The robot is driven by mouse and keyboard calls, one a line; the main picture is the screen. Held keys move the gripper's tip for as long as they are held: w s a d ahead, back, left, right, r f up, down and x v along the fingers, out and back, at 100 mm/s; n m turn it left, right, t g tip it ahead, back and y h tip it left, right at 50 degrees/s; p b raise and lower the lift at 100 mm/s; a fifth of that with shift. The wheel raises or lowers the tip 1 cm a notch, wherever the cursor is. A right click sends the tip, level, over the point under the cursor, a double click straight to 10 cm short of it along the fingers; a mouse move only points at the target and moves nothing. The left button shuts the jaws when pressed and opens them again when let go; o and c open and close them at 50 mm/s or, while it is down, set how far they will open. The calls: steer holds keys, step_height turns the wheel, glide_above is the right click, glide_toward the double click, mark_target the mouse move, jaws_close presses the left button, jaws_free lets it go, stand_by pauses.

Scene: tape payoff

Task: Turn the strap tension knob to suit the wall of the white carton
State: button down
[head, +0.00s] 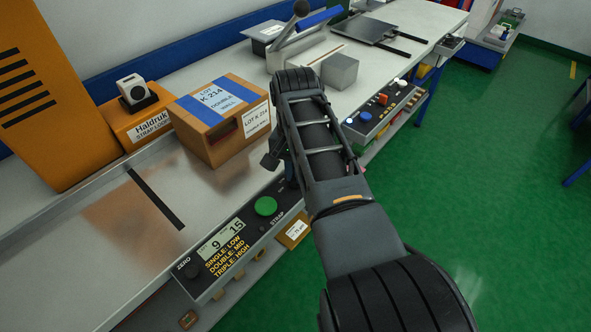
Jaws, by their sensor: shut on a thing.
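My gripper (289,178) is low over the right end of the strapping control panel (232,231), mostly behind my own arm. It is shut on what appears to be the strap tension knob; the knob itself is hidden. The panel's display (223,240) reads 9 and 15. Text below it reads single low, double mid, triple high. A green button (265,206) marked STRAP and a dark ZERO knob (193,269) are uncovered. The carton (208,141) on the bench is brown with blue tape, not white; its label reads LOT K 214, DOUBLE WALL. I see no clearly white carton.
The orange strapping machine (60,95) stands at the left. A grey block (339,71) and a lever tool (297,45) lie farther back on the bench. A second control box (380,113) is right of my arm. Green floor (480,200) is open at the right.

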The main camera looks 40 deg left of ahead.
steer(key=shift+r, duration=0.1)
steer(key=c, duration=1.2)
jaws_free()
step_height(320, 180, up, 8)
steer(key=shift+f, duration=0.15)
